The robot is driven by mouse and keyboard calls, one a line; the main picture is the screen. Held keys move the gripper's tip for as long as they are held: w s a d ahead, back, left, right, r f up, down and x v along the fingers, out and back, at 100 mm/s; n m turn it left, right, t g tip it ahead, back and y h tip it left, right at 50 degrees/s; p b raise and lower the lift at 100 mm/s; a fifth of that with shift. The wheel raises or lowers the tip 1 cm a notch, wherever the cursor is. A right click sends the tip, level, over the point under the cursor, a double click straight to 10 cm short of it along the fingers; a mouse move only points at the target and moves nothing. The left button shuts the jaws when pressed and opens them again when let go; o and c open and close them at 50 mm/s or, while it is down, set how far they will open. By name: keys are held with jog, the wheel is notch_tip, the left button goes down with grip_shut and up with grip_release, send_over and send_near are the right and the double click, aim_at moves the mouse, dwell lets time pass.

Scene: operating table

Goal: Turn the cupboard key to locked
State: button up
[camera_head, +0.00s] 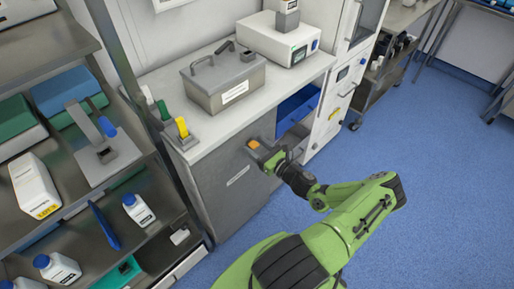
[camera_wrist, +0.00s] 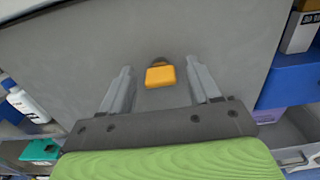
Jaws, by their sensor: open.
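The cupboard (camera_head: 215,192) is a grey cabinet under the white counter, and its grey door (camera_wrist: 60,62) fills most of the wrist view. The key has an orange-yellow head (camera_wrist: 160,77) and sits at a dark lock on the door; it also shows in the head view as a small orange spot (camera_head: 254,144). My gripper (camera_wrist: 160,84) is open, with one grey finger on each side of the key head and visible gaps between. In the head view my gripper (camera_head: 262,152) is at the upper right of the door. I cannot tell the key's lock state.
A grey lidded box (camera_head: 222,82) and a white device (camera_head: 278,40) stand on the counter. Right of the door is an open bay with a blue bin (camera_head: 297,103). A shelf rack (camera_head: 75,140) with bottles stands left. Blue floor (camera_head: 420,170) is clear at right.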

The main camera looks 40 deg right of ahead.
jog(key=c, duration=1)
jog(key=shift+c, duration=0.2)
jog(key=shift+n, duration=0.3)
jog(key=n, duration=0.3)
jog(key=shift+a+n, duration=0.1)
jog(key=shift+n, duration=0.2)
jog(key=shift+a+f+n+b, duration=0.1)
jog(key=shift+n+b, duration=0.1)
jog(key=shift+n, duration=3.2)
jog(key=shift+f+n+b, duration=0.1)
jog(key=shift+n+b, duration=0.1)
jog(key=shift+n, duration=3.2)
